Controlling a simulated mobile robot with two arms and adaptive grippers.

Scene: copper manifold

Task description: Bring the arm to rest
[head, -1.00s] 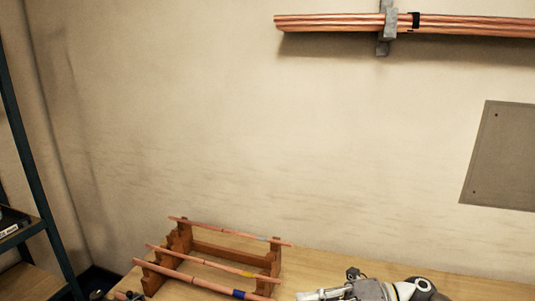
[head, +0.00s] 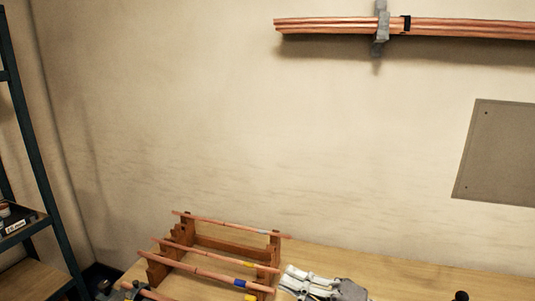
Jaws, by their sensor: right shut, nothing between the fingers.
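My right gripper (head: 286,279) is low in the head view, just right of the wooden rack, with its light grey fingers pointing left. It is shut and empty, and its fingertips look close to the rack's right end; I cannot tell whether they touch. Part of its arm is cut off by the bottom edge. A dark and grey shape at the bottom left edge, by a pipe end, may be my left gripper (head: 130,290); too little shows to tell its state.
The wooden rack (head: 225,247) holds several copper pipes (head: 210,269) with coloured bands on the wooden table (head: 400,270). A copper pipe bundle (head: 330,27) hangs in a grey wall bracket (head: 381,30). A grey panel (head: 497,153) is on the wall. A dark shelf (head: 35,180) stands left.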

